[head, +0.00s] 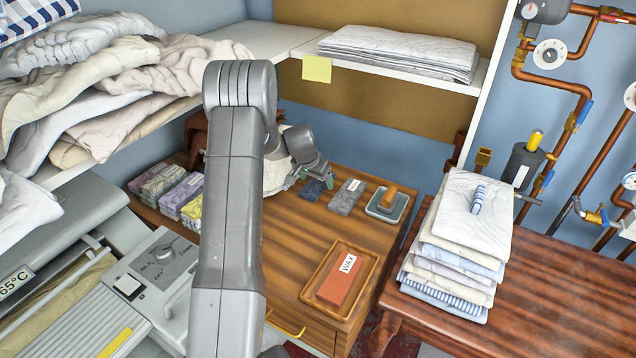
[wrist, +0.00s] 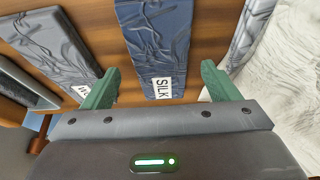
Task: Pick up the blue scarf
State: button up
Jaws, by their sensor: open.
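The blue scarf is a flat, folded dark blue cloth (wrist: 160,42) with a white SILK tag at its near end. It lies on the wooden tabletop and also shows in the head view (head: 312,191), partly behind my gripper. My gripper (wrist: 159,88) is open, with its green fingers apart on either side of the tagged end in the wrist view. In the head view my gripper (head: 314,177) is above the far end of the scarf. Nothing is held. I cannot tell how high the fingers are above the cloth.
A wooden tray (head: 362,303) holds the red WAX block (head: 343,279) nearer. Patterned folded stacks (head: 180,190) are left. White fabric (wrist: 290,80) lies close by the gripper.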

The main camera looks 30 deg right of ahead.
aim_at(316, 185)
jog(key=shift+w+d+f, duration=0.1)
jog(key=shift+d+f, duration=0.1)
jog(key=shift+f, duration=0.35)
jog(key=shift+c, duration=0.4)
jog(key=c, duration=1)
jog(key=shift+r, duration=0.1)
notch_tip(316, 185, up, 10)
jog(key=shift+f+b, duration=0.15)
jog(key=shift+b, duration=0.5)
